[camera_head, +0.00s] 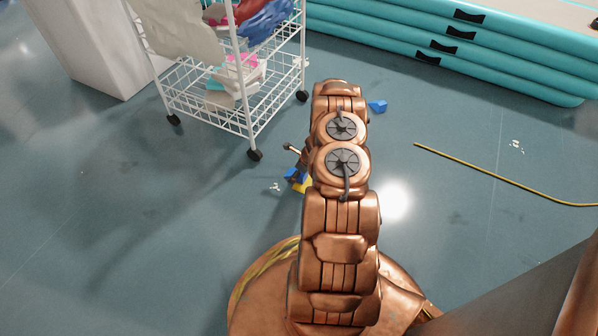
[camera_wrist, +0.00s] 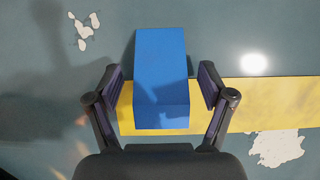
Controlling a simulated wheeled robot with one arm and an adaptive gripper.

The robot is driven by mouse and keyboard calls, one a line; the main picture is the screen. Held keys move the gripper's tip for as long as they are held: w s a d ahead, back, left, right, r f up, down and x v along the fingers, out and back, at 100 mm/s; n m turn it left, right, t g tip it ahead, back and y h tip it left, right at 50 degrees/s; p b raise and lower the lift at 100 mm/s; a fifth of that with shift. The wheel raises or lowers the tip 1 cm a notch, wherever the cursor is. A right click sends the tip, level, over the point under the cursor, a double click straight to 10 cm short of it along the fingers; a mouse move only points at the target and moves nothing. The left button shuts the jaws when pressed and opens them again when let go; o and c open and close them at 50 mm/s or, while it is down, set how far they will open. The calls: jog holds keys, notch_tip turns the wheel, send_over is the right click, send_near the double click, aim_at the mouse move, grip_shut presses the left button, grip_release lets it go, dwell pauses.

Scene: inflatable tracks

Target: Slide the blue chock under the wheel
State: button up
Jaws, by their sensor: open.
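A blue block, which looks like the chock (camera_wrist: 160,65), lies between the two fingers of my gripper (camera_wrist: 161,80) in the wrist view. My gripper is open, with a small gap showing on each side of the block. In the head view a bit of blue block (camera_head: 296,174) shows left of my arm, over a yellow patch; my arm hides the rest. A second blue piece (camera_head: 377,106) lies on the floor right of my arm. The white wire cart's near caster wheel (camera_head: 254,155) stands on the floor up and left of the first block.
The white wire cart (camera_head: 245,110) holds cloths and other items. A yellow strip (camera_wrist: 255,105) lies on the floor under the block. Turquoise inflatable tracks (camera_head: 400,40) are stacked at the back right. A yellow cord (camera_head: 480,177) lies at the right. Floor at the left is clear.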

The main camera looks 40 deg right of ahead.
aim_at(267, 164)
jog(key=c, duration=1.3)
jog(key=shift+w+a+r+p, duration=0.1)
jog(key=shift+w+a+p, duration=0.2)
jog(key=shift+w, duration=0.35)
jog(key=shift+w+a+p, duration=0.1)
jog(key=shift+w+p, duration=0.3)
jog(key=shift+w, duration=0.2)
jog(key=shift+w+a+b, duration=0.15)
jog(key=shift+w+a, duration=0.35)
jog(key=shift+w, duration=1.2)
jog(key=shift+w+a+b, duration=0.15)
jog(key=shift+w+a, duration=0.35)
jog(key=shift+w, duration=1.25)
jog(key=shift+w+a+b, duration=0.15)
jog(key=shift+w+a, duration=0.35)
jog(key=shift+w, duration=1.2)
jog(key=o, duration=1.3)
